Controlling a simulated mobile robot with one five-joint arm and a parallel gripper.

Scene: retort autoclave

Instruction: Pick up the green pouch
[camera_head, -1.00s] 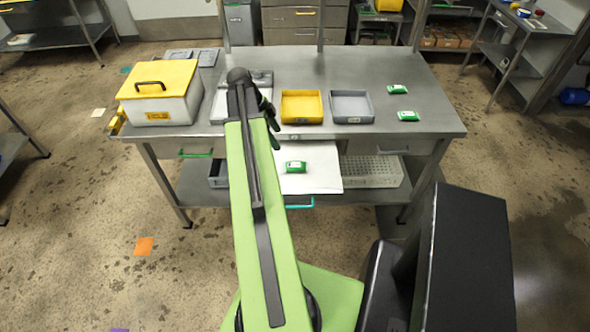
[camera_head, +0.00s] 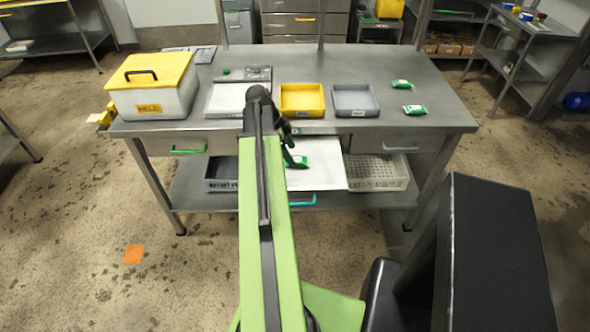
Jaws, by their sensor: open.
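A green pouch (camera_head: 299,162) with a white label lies on the white bottom of a pulled-out middle drawer (camera_head: 325,176) with a teal handle. My gripper (camera_head: 291,160) is open, at the left end of this pouch, and hides part of it. I cannot tell whether the fingers touch it. Two more green pouches lie on the right of the steel table, one farther back (camera_head: 401,84) and one nearer (camera_head: 415,110); both are clear of my gripper.
On the steel table (camera_head: 430,95) stand a yellow-lidded box (camera_head: 155,100), a yellow tray (camera_head: 302,114), a grey tray (camera_head: 355,114) and a scale-like plate (camera_head: 226,98). A white basket (camera_head: 376,184) sits on the lower shelf.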

